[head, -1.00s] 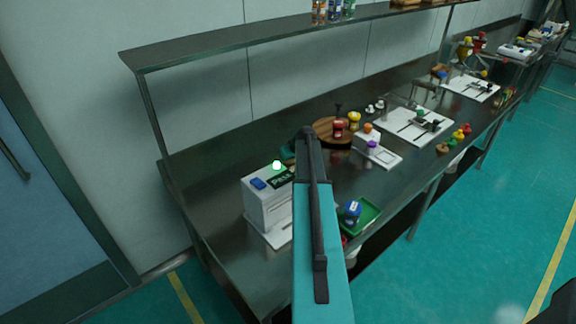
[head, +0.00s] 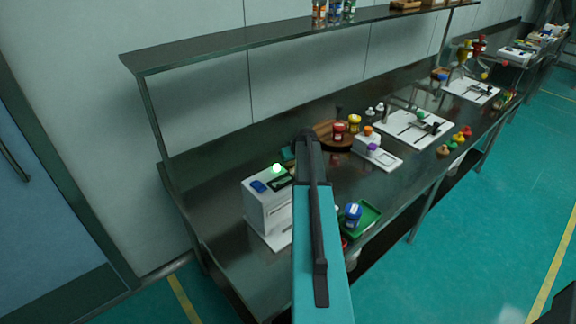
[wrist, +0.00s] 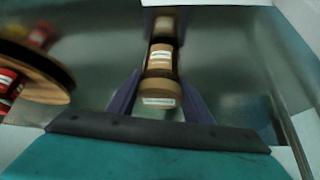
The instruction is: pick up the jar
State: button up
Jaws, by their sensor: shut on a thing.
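In the wrist view a jar (wrist: 161,72) with a tan-brown body and a white label stands between the fingers of my gripper (wrist: 156,97). The purple-grey fingers are shut on the jar, one on each side. In the head view my arm hides the jar and my gripper. I cannot tell from these frames whether the jar touches the surface below it.
A white machine (head: 268,205) with a lit green lamp stands left of my arm. A green tray (head: 366,218) holding a blue-topped item (head: 353,213) is to the right. A round wooden stand (head: 325,130) with jars is behind. A shelf (head: 250,38) runs above the bench.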

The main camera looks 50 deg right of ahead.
jog(key=shift+r+b, duration=1.4)
jog(key=shift+r, duration=3.4)
jog(key=shift+s, duration=0.1)
jog(key=shift+s+a, duration=0.15)
jog(key=shift+s, duration=0.4)
jog(key=s+a+r+n+y, duration=0.1)
jog(key=s+a+n, duration=0.1)
jog(key=s, duration=0.5)
jog(key=s+a+r+n+y, duration=0.1)
jog(key=s+a+r+n, duration=0.1)
jog(key=s, duration=0.4)
jog(key=shift+s+a+n+y+p, duration=0.3)
jog(key=shift+s+a+p, duration=0.05)
jog(key=shift+a, duration=0.4)
jog(key=shift+f, duration=0.2)
notch_tip(320, 180, down, 6)
jog(key=p, duration=0.1)
jog(key=shift+p, duration=0.35)
